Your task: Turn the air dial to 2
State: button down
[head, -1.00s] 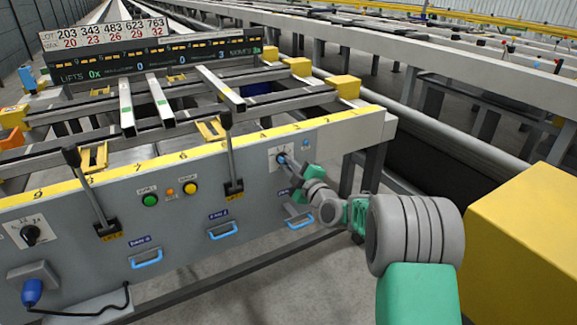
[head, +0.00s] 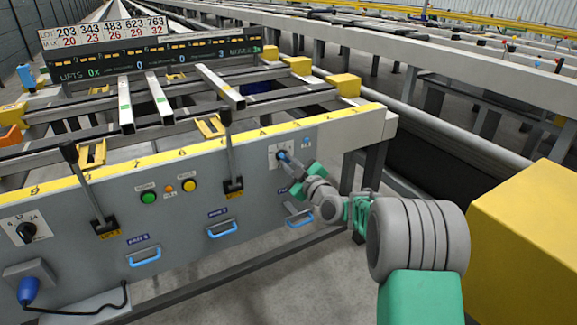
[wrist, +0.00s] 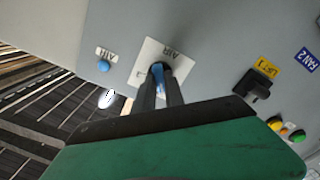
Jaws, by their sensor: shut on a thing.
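The air dial is a small blue knob (wrist: 158,72) on a white plate marked AIR (wrist: 180,58), at the right end of the grey control panel. In the head view the dial plate (head: 274,158) is partly covered by my gripper (head: 284,157). In the wrist view my gripper's two dark fingers (wrist: 159,88) reach the plate and are shut on the knob. The fingers hide most of the knob, and I cannot read which number it points to.
A small blue button (wrist: 104,66) sits beside the plate. A black lever (head: 231,150) stands left of the dial, and a blue drawer handle (head: 299,218) is below it. A yellow block (head: 530,240) is at the far right.

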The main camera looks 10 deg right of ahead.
jog(key=m, duration=0.5)
jog(key=shift+m, duration=0.3)
jog(key=m, duration=0.6)
jog(key=shift+p, duration=0.4)
jog(key=c, duration=1.4)
grip_release()
jog(key=shift+c, duration=0.2)
